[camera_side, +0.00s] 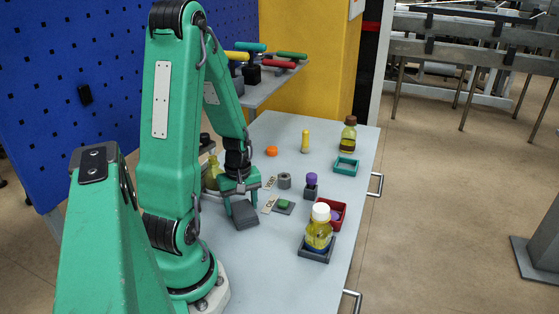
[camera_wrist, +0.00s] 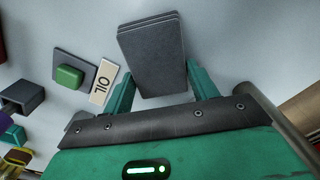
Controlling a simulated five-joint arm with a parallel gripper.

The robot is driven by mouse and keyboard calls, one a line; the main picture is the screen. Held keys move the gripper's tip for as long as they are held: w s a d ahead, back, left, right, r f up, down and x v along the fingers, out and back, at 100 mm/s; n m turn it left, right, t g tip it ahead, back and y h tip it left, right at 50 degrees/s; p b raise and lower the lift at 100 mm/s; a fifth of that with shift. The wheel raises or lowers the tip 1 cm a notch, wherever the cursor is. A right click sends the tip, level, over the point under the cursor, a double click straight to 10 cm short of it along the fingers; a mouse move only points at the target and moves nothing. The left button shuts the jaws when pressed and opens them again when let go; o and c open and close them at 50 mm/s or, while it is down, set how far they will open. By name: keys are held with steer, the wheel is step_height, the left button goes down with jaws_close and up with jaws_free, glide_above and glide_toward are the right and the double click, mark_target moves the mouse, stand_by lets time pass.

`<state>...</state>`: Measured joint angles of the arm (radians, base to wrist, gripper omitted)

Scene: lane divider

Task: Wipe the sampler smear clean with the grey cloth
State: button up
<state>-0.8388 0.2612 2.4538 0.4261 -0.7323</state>
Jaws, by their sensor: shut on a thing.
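My gripper (camera_side: 240,194) is shut on the grey cloth (camera_side: 244,215), a dark folded slab low over the left part of the table. In the wrist view the cloth (camera_wrist: 152,50) sticks out between the two green fingers of my gripper (camera_wrist: 161,88). I cannot tell whether the cloth touches the table. A tag (camera_side: 269,203) lies just right of the cloth; it reads OIL in the wrist view (camera_wrist: 104,82). Another small tag (camera_side: 269,182) lies behind it, too small to read. I cannot make out the smear in either view.
Right of the cloth is a green block on a grey pad (camera_side: 285,207). Nearby stand a grey nut (camera_side: 284,181), a purple-topped block (camera_side: 311,187), a red tray (camera_side: 341,212) and a white-capped bottle (camera_side: 319,231). A yellowish bottle (camera_side: 212,175) stands behind my gripper.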

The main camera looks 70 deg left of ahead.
steer(key=shift+w+a+f, duration=0.15)
steer(key=shift+w+a, duration=1.65)
steer(key=shift+w, duration=0.05)
steer(key=shift+s+d, duration=2.4)
steer(key=shift+r, duration=4.1)
